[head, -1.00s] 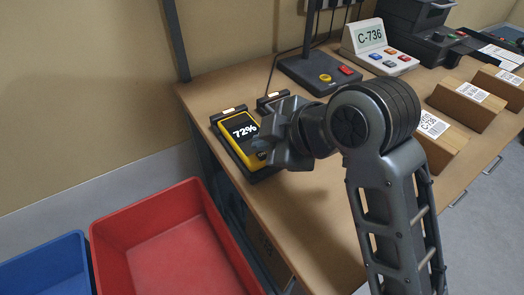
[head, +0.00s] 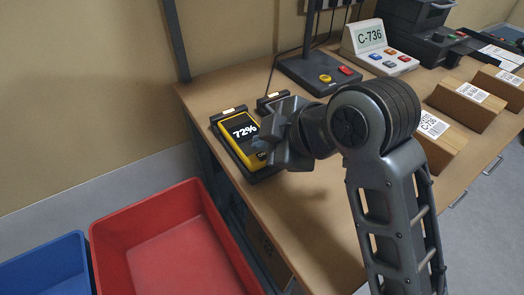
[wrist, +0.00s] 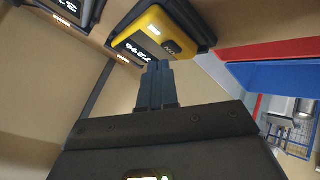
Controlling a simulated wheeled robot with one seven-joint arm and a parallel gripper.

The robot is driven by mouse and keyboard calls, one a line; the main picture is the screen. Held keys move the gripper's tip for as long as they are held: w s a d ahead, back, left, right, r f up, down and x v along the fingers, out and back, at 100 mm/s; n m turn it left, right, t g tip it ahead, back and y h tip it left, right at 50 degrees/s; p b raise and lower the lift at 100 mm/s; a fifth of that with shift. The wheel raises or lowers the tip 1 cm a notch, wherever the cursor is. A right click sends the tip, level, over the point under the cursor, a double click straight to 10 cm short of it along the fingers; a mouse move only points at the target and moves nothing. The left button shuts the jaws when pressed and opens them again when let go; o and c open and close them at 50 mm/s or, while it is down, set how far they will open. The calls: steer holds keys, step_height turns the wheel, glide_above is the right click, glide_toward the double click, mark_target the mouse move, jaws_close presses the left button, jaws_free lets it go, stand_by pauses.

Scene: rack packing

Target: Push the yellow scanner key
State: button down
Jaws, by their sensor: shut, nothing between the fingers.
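The yellow scanner (head: 233,145) lies in a black cradle at the table's left edge; its lit screen reads 72%. In the wrist view the scanner (wrist: 133,40) is at the top, with a dark key (wrist: 171,47) marked with letters like "ON" on its yellow face. The key (head: 262,154) shows only partly in the head view, by my gripper. My gripper (head: 268,146) is shut and empty, just right of the scanner's lower end. In the wrist view my gripper's fingertips (wrist: 158,64) are just short of the key in the picture; a small gap seems to lie between.
A second cradled device (head: 271,101) stands behind my gripper. A stand base (head: 316,75) with yellow and red buttons and a C-736 console (head: 378,50) are farther back. Boxes (head: 464,104) line the right side. Red (head: 160,225) and blue (head: 45,268) bins are at lower left.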

stand_by(0.5)
steer(key=shift+f, duration=0.45)
stand_by(0.3)
steer(key=shift+r+p, duration=0.4)
steer(key=shift+r, duration=0.1)
steer(key=shift+r, duration=0.1)
step_height(320, 180, up, 6)
steer(key=p, duration=0.5)
steer(key=shift+p, duration=0.3)
